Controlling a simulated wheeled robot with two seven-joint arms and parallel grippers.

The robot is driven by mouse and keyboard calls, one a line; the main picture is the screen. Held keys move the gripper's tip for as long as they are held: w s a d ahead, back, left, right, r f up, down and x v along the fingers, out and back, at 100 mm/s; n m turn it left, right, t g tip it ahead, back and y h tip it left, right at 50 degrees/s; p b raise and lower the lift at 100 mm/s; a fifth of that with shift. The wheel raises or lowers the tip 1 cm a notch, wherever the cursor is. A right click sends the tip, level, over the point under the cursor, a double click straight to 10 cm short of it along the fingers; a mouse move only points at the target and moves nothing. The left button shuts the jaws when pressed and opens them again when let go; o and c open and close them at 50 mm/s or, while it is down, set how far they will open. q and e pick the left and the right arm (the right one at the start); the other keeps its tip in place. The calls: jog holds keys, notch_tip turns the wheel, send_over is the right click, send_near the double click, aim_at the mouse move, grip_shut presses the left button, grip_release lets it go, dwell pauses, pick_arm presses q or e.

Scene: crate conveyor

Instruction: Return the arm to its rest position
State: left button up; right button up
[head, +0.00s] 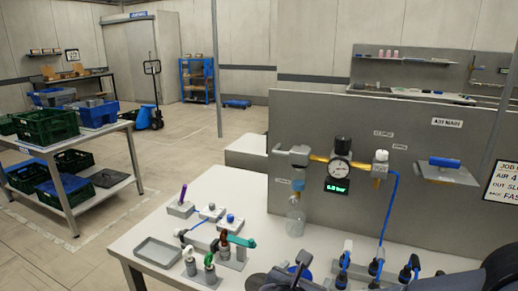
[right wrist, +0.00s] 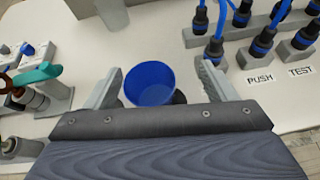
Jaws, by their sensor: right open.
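My right gripper (right wrist: 158,82) is open in the right wrist view, with one finger at each side. A round blue cap-like thing (right wrist: 150,84) shows between the fingers, with a gap on both sides; I cannot tell its height relative to the fingertips. In the head view, dark parts of my right arm and gripper (head: 290,277) show at the bottom edge, over the front of the grey-white workbench (head: 160,219). My left gripper is not in view.
A grey tray (head: 158,252) and several small fittings, one with a teal lever (head: 240,240), stand on the bench. Blue-and-black connectors (head: 376,262) stand at the right. A panel carries a gauge (head: 340,168) and blue hose. A crate rack (head: 128,128) stands left.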

jog(key=s+d+m+g, duration=0.1)
jog(key=d+m, duration=0.1)
jog(key=s+d+m+g+p, duration=0.1)
jog(key=s+d+m, duration=0.1)
jog(key=d, duration=0.1)
jog(key=s+d+m+g, duration=0.1)
jog(key=d+m, duration=0.1)
jog(key=d, duration=0.1)
jog(key=shift+s+d+g+h, duration=0.2)
jog(key=shift+g+h, duration=0.1)
jog(key=shift+g, duration=0.1)
jog(key=s+d+m+g+y+p, duration=0.2)
jog(key=s+d+m+g, duration=0.3)
jog(key=s+m, duration=0.4)
jog(key=s+a+r+m+t+y+p, duration=0.1)
jog(key=s+m+y, duration=0.3)
jog(key=m, duration=0.4)
jog(key=s+a+r+m+t+y+p, duration=0.1)
jog(key=s+m+y, duration=0.3)
jog(key=m, duration=0.4)
jog(key=shift+s+a+r+m+t+p, duration=0.3)
jog(key=shift+s+r+t+p, duration=0.1)
jog(key=shift+s+r+p, duration=0.35)
jog(key=shift+w+r, duration=0.1)
